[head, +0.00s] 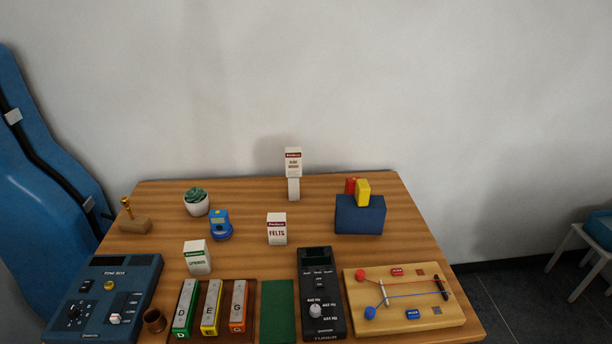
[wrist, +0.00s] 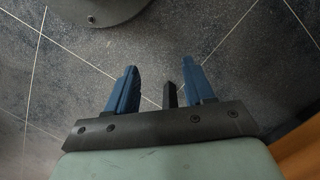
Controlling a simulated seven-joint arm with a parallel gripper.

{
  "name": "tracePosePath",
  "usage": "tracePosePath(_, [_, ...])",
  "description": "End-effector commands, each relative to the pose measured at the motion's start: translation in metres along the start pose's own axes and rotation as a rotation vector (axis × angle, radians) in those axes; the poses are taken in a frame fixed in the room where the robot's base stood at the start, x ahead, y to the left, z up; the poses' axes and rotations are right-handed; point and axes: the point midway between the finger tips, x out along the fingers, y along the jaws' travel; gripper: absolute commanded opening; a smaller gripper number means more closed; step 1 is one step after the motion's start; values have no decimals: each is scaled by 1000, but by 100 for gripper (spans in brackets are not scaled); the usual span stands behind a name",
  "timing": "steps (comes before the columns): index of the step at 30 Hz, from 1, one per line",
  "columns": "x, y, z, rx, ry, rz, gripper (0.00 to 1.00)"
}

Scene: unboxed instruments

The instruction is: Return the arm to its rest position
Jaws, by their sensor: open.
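My gripper (wrist: 163,88) shows only in the wrist view. Its two blue fingers stand apart with nothing between them, over a dark tiled floor (wrist: 185,35). The head view does not show my arm or gripper. The wooden table (head: 150,190) stands against the wall in the head view, with the instruments and boxes on it. An orange-brown edge (wrist: 297,150) shows at the lower right of the wrist view; I cannot tell for certain what it is.
The table holds a blue tone box (head: 125,280), coloured chime bars (head: 211,308), a black tuner (head: 319,285), a wooden string board (head: 400,315), small cartons, a plant (head: 196,202) and a blue block (head: 360,216). A blue instrument case (head: 40,180) stands left.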

Motion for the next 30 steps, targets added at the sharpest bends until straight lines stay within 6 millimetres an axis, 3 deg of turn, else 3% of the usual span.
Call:
tracePosePath(6, [-3,-13,56,-261,-118,98,53])
tracePosePath(15, [-12,-13,118,-575,-275,227,53])
tracePosePath(21, [-18,-10,140,-693,-339,280,53])
tracePosePath(30, [-18,-10,141,-699,-342,283,53])
